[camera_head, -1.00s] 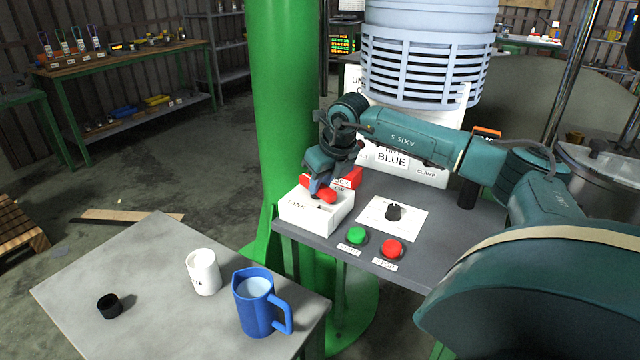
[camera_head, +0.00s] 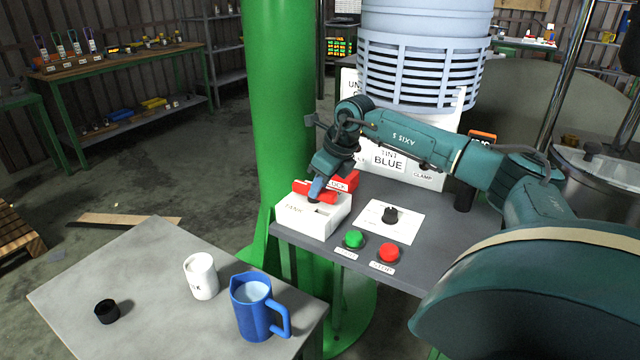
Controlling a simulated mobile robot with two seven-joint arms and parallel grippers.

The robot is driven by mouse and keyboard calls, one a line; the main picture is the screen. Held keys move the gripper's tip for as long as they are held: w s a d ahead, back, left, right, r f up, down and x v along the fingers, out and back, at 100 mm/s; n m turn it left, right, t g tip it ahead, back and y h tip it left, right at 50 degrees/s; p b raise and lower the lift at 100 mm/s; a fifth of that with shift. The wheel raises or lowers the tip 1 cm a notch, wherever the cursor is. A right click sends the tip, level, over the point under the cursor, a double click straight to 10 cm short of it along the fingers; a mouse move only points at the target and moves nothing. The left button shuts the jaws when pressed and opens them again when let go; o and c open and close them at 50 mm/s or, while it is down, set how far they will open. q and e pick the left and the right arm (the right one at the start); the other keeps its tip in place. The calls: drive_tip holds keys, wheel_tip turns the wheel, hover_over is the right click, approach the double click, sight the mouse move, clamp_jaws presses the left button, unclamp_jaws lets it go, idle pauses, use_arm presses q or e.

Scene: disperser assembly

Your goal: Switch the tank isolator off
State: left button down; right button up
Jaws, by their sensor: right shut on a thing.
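The tank isolator is a white box (camera_head: 304,228) labelled TANK, on the near left corner of the grey panel. Its red handle (camera_head: 303,186) shows above the box, lying roughly left to right. My right gripper (camera_head: 316,193) reaches down from the right and is shut on the red handle. The fingers hide the middle of the handle. A red block (camera_head: 348,182) with a partly hidden lock label stands just behind the box. My left gripper is not in view.
A black knob (camera_head: 390,214), a green button (camera_head: 354,239) and a red button (camera_head: 389,252) sit on the panel right of the isolator. A green column (camera_head: 278,110) stands close behind on the left. A blue jug (camera_head: 250,308) and white cup (camera_head: 201,275) stand on the front table.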

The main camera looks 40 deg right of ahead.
drive_tip(key=o, duration=1)
drive_tip(key=shift+r, duration=0.1)
drive_tip(key=v, duration=1.3)
drive_tip(key=shift+s+d, duration=0.1)
